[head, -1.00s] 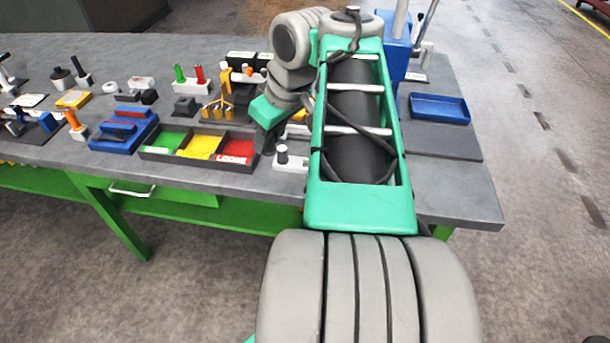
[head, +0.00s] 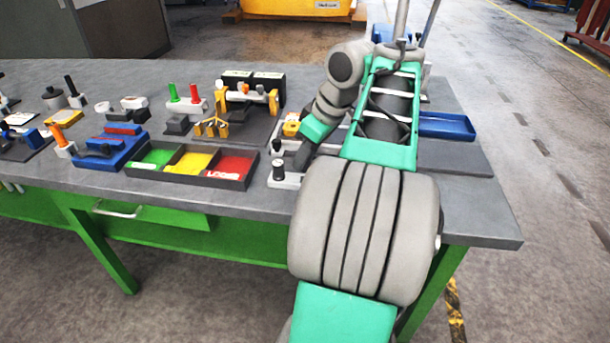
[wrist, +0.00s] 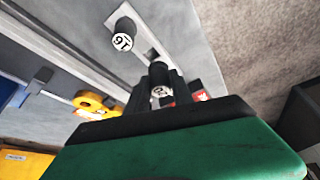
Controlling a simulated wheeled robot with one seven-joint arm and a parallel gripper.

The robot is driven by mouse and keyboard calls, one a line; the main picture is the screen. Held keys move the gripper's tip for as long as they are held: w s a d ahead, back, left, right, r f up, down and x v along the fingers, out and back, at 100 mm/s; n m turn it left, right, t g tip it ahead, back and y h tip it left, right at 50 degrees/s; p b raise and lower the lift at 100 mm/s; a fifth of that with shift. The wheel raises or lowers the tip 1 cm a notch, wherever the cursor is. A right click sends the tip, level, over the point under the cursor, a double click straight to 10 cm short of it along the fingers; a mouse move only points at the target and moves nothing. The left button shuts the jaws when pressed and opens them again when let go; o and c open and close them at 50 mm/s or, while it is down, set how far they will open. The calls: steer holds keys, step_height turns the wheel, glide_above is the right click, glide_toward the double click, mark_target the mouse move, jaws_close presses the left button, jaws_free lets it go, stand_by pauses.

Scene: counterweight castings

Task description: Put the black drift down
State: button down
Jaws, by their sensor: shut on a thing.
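My gripper (wrist: 158,98) is shut on the black drift (wrist: 158,75), a short dark cylinder with a pale, marked end, in the wrist view. Another dark cylinder (wrist: 124,28) with a pale marked end stands on a light block beside it, apart from the held one. In the head view my gripper (head: 301,158) is low over the bench, right of the three-colour tray and close to the pale block (head: 288,181) with a dark cylinder (head: 278,167) on it. The arm partly hides the grip there, and I cannot tell whether the drift touches anything.
The tray with green, yellow and red compartments (head: 139,170) lies left of my gripper. A rack with orange parts (head: 246,97) stands behind, a yellow item (head: 291,125) close by. A blue tray (head: 446,126) is at right. Bare bench (head: 470,210) lies at the front right.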

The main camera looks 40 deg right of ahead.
steer(key=f, duration=0.1)
steer(key=f+b, duration=0.1)
steer(key=w+f, duration=0.1)
steer(key=f, duration=0.1)
steer(key=shift+d+f+b, duration=0.1)
steer(key=shift+d+b, duration=0.2)
steer(key=shift+b, duration=0.1)
steer(key=shift+f, duration=0.25)
steer(key=c, duration=1.1)
jaws_free()
